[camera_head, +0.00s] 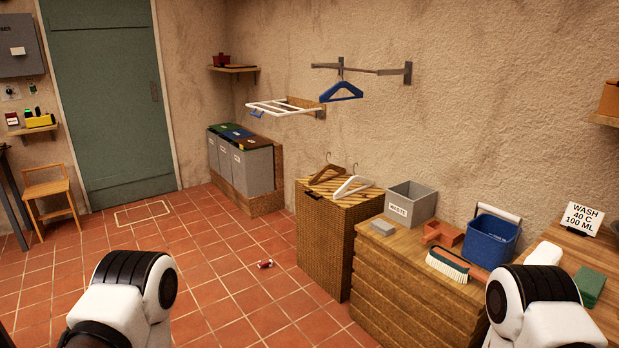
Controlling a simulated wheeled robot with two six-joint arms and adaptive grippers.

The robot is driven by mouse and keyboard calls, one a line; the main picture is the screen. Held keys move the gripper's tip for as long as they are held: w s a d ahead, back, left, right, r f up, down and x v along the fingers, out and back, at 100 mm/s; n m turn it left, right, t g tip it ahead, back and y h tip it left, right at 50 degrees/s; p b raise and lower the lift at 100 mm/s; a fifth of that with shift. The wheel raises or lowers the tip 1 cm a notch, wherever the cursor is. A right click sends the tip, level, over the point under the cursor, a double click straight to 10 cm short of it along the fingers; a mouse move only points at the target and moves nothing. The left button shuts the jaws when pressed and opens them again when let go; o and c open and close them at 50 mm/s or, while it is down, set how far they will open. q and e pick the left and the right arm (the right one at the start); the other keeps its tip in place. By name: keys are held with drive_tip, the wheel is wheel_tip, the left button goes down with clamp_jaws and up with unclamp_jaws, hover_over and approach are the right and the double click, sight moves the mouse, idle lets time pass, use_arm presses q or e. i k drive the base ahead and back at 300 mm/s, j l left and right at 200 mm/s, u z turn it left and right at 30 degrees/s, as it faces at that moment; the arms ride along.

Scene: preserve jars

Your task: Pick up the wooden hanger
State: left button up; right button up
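A brown wooden hanger (324,174) lies on the lid of a wicker hamper (326,238), with its metal hook standing up. A white hanger (353,187) lies beside it on the right, on the same lid. A blue hanger (341,91) hangs from a metal wall rail above. Parts of my two arms show at the bottom left and bottom right. Neither gripper is in view, and both arms are well short of the hamper.
A wooden chest (407,282) right of the hamper bears a grey waste bin (418,199), a blue bucket (490,238) and a brush (447,264). A small red-and-white object (265,264) lies on the tiles. A white drying rack (284,107) juts from the wall. The floor left of the hamper is mostly clear.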

sight(315, 181)
drive_tip(key=i+j+u, duration=0.2)
drive_tip(key=i+u, duration=0.5)
drive_tip(key=i, duration=0.25)
drive_tip(key=i+l+u, duration=0.1)
drive_tip(key=i+u, duration=0.25)
drive_tip(key=i+z, duration=0.4)
drive_tip(key=i+j+z, duration=0.15)
drive_tip(key=i+z, duration=0.2)
drive_tip(key=i+j+z, duration=0.2)
drive_tip(key=i+z, duration=0.2)
drive_tip(key=i+j+z, duration=0.85)
drive_tip(key=z, duration=0.2)
drive_tip(key=i+j+z, duration=0.15)
drive_tip(key=j+z, duration=0.15)
drive_tip(key=i+j+z, duration=0.1)
drive_tip(key=j+z, duration=0.25)
drive_tip(key=i+j+z, duration=0.1)
drive_tip(key=j+z, duration=0.2)
drive_tip(key=j, duration=0.2)
